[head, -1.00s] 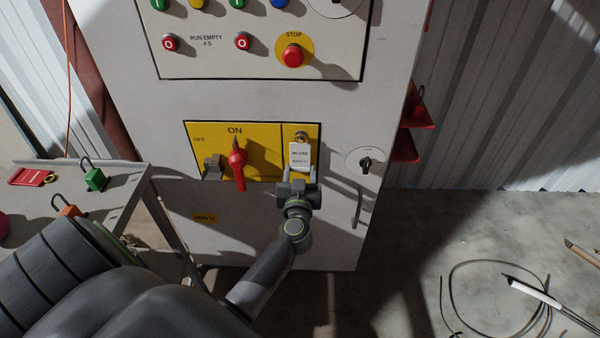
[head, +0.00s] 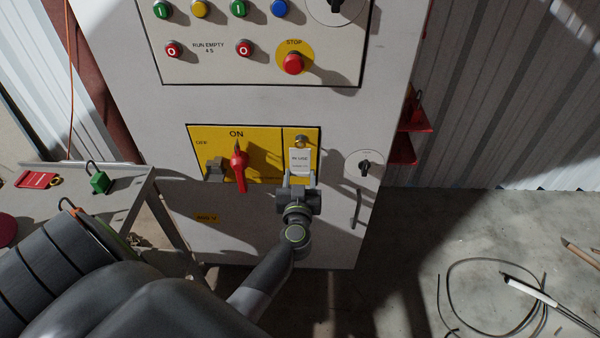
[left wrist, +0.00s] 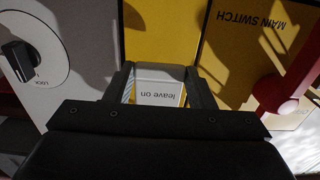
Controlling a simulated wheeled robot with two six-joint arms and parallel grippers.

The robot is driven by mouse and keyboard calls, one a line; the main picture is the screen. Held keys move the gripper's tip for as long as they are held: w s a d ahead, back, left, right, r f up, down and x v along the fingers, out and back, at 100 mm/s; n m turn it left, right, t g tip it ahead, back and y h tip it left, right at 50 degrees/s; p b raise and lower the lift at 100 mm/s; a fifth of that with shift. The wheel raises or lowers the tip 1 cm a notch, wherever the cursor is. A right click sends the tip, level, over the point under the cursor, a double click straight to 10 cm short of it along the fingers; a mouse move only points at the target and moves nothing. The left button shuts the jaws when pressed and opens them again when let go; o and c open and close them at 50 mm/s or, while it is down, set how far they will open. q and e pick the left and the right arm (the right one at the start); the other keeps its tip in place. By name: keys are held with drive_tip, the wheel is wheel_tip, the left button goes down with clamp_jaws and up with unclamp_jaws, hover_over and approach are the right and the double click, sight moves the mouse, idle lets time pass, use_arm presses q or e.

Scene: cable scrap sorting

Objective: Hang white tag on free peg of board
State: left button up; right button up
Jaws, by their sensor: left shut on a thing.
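The white tag (head: 300,160), with "IN USE" printed on it, is upright in front of the right part of the yellow board (head: 262,178). Its top is just below a brass-coloured peg (head: 301,141); I cannot tell whether it hangs on it. My left gripper (head: 300,178) is shut on the tag's lower end from below. In the left wrist view the tag (left wrist: 160,88) shows between the fingers with "leave on" upside down. My right gripper is not in view.
A red switch handle (head: 239,170) and a grey padlock-like piece (head: 214,170) stand out left of the tag. A side table (head: 125,185) holds a green padlock (head: 100,182) and a red tag (head: 37,180).

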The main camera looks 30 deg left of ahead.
use_arm(q)
drive_tip(key=shift+r+p+v, duration=0.15)
drive_tip(key=shift+p+v, duration=0.3)
drive_tip(key=shift+v, duration=0.65)
drive_tip(key=shift+r+p+v, duration=0.15)
drive_tip(key=shift+p+v, duration=0.3)
drive_tip(key=shift+v, duration=0.65)
drive_tip(key=x, duration=0.1)
drive_tip(key=b+x, duration=0.2)
drive_tip(key=x, duration=0.1)
drive_tip(key=shift+w+f, duration=0.1)
drive_tip(key=shift+f, duration=0.2)
drive_tip(key=shift+w+a+r+b, duration=0.1)
drive_tip(key=shift+w+a+b, duration=0.2)
drive_tip(key=shift+w+a, duration=0.15)
drive_tip(key=shift+c, duration=0.4)
drive_tip(key=shift+d, duration=0.1)
